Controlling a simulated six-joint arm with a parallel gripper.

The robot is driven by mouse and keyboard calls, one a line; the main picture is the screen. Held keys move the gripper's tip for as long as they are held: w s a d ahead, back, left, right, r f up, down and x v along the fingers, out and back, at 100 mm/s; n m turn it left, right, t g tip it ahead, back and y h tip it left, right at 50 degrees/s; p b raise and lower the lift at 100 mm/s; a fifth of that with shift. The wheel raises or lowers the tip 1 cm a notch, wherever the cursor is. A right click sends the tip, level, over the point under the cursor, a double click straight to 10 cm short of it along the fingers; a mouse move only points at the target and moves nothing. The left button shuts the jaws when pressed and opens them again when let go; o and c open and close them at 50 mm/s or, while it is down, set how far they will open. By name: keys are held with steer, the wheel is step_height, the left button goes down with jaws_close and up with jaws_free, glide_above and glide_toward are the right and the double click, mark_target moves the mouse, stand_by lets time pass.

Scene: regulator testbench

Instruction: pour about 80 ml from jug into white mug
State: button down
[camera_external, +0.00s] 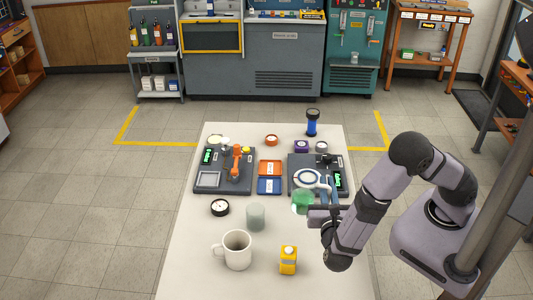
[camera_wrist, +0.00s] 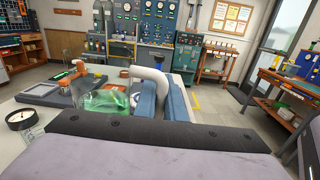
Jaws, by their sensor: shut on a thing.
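The white mug (camera_external: 237,250) stands upright and open-topped at the front left of the table, its handle to the left. The jug (camera_external: 302,202) is clear with green liquid in it; the wrist view shows the jug (camera_wrist: 104,102) left of my fingers. My gripper (camera_external: 322,198) is right of the jug and well to the right of and behind the mug. In the wrist view its blue fingers (camera_wrist: 163,100) are shut on the jug's pale curved handle (camera_wrist: 150,76). Whether the jug touches the table is unclear. The mug's inside is only partly visible.
A yellow container (camera_external: 288,260) stands right of the mug. Two dark test plates, the left one (camera_external: 208,187) with an orange fixture, and small trays (camera_external: 270,167) lie behind.

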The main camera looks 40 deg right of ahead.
steer(key=shift+r, duration=2.5)
steer(key=n+t+y+b, duration=0.3)
steer(key=n+t+y, duration=0.2)
steer(key=n+y, duration=0.6)
glide_above(231, 251)
steer(key=a, duration=0.1)
steer(key=m+y, duration=0.2)
step_height(231, 251, down, 9)
steer(key=shift+a, duration=0.25)
steer(key=shift+d, duration=0.1)
